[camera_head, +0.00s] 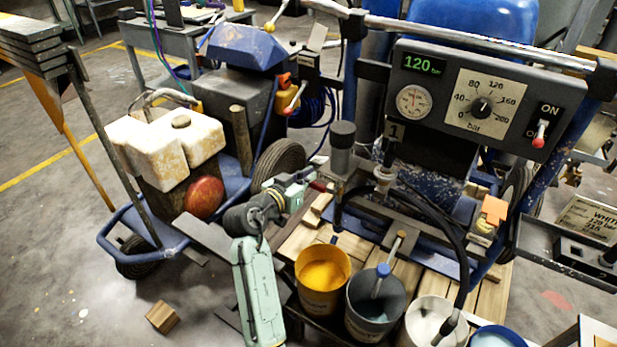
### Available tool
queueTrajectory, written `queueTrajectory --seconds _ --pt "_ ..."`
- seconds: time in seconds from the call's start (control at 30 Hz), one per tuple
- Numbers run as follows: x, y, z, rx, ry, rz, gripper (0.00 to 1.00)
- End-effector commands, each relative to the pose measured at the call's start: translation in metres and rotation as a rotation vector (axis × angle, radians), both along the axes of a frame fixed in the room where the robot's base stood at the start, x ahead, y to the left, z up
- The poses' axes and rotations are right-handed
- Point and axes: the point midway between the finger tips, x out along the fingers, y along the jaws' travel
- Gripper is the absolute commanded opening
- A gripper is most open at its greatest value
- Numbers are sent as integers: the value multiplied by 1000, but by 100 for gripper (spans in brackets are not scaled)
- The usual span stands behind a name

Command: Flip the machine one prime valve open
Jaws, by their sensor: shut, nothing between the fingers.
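Machine one is the blue-framed striper on the right, with a black "1" tag (394,130) below its control panel (490,100). An orange lever-like part (493,210) sits on a yellow body low at its right; it may be the prime valve, but I cannot tell its position for sure. My gripper (322,185) is shut and empty, at the left of machine one beside a grey upright cylinder (343,150). It is well left of the orange part. Whether it touches anything there is unclear.
Yellow (323,280), grey (375,305) and white (432,322) buckets stand in front of machine one on wooden slats. A black hose (458,250) arches down before the machine. A second striper (240,50) with a white tank stands left. Open floor (60,250) lies left.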

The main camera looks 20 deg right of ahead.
Motion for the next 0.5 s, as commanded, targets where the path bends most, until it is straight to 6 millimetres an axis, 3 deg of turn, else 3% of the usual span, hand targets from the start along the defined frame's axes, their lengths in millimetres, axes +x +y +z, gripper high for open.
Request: queueTrajectory --seconds 0.5 --pt "5 4 -13 -98 129 1 0"
